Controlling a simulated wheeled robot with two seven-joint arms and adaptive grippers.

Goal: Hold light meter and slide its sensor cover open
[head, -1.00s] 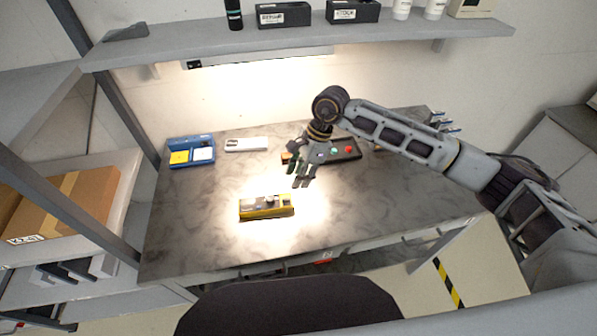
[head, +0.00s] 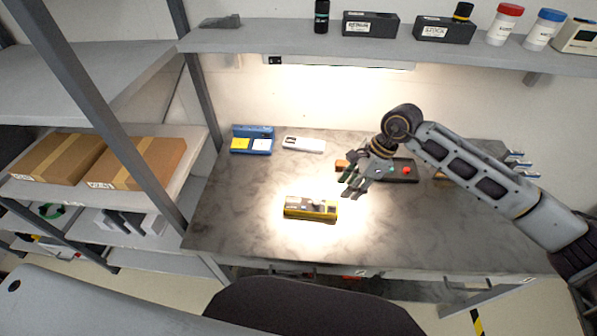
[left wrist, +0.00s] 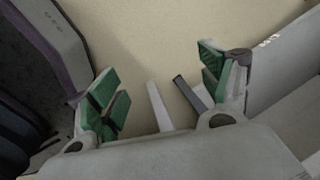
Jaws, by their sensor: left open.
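A yellow and grey device (head: 310,212), which looks like the light meter, lies flat on the marbled bench top in the lamp's bright pool. Its small parts, including any sensor cover, are too small to make out. My right gripper (head: 352,187) hangs above the bench to the right of and behind the device, apart from it, its fingers spread and empty. My left gripper (left wrist: 165,90) shows only in the left wrist view, open and empty, with green pads far apart. That view holds no meter, only pale floor and grey surfaces.
On the bench (head: 245,238), a blue tray (head: 252,149) and a white device (head: 304,144) sit at the back left. A dark box with buttons (head: 404,178) is behind my right gripper. A shelf (head: 400,45) overhangs the back. A chair (head: 310,310) stands in front.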

